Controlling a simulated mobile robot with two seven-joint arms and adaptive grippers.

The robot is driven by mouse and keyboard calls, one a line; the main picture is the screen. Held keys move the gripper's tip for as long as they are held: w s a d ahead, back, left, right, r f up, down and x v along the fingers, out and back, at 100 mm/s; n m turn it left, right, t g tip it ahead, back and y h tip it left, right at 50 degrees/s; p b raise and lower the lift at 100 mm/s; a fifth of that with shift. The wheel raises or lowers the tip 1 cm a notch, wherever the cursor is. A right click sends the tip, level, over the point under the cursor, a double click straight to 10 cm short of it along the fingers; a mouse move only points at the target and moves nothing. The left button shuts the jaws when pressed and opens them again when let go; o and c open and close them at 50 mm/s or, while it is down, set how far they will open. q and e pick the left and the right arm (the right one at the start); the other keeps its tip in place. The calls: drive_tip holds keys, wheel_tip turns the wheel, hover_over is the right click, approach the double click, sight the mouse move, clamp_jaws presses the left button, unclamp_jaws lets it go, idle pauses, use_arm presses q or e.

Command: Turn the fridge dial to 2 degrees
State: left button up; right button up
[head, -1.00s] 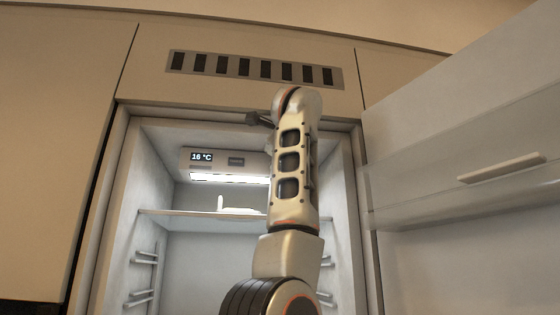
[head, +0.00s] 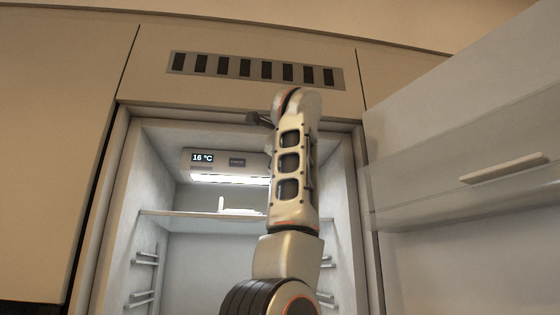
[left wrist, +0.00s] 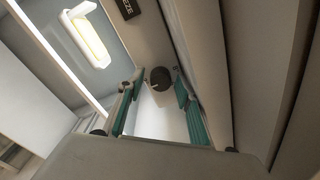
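The fridge's control panel (head: 225,165) is inside the open fridge at the top. In the head view the gripper's fingers are not clearly visible. My right gripper is not in view.
The open fridge door (head: 470,210) stands to the right, with a shelf and handle-like bar. A fridge shelf (head: 180,213) lies below the panel. A vent grille (head: 255,69) is above.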

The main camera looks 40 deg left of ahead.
use_arm(q)
drive_tip(key=v, duration=1.2)
idle(0.3)
